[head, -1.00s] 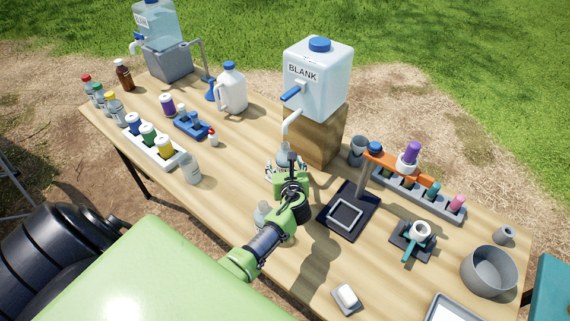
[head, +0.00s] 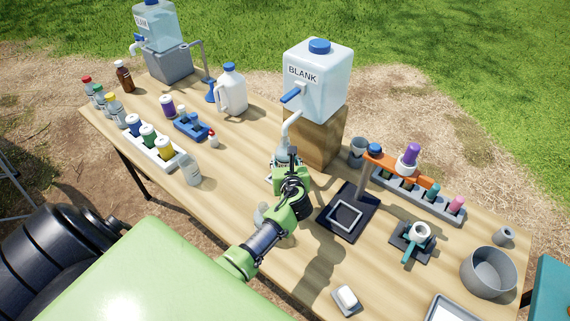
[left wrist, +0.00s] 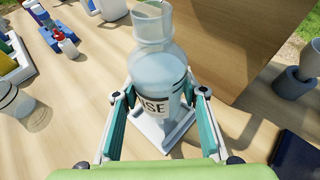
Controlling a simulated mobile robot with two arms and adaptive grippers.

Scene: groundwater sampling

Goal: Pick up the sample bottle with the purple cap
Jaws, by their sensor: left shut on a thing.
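A purple-banded bottle with a pale top (head: 167,105) stands upright at the back left of the table, beside a blue holder. Another purple-topped piece (head: 412,154) sits on an orange stand at the right. My left gripper (head: 287,164) is far from both, below the blank container's spout. In the left wrist view my left gripper (left wrist: 156,120) is shut around a clear bottle (left wrist: 158,72) with a label ending in "SE". This bottle is upright with no cap visible, over a white square plate (left wrist: 165,138). My right gripper is out of view.
The "BLANK" container (head: 318,80) stands on a wooden block (head: 318,140) just behind my gripper. A white rack (head: 155,150) of coloured bottles is at left. A dark stand base (head: 348,212) is at right.

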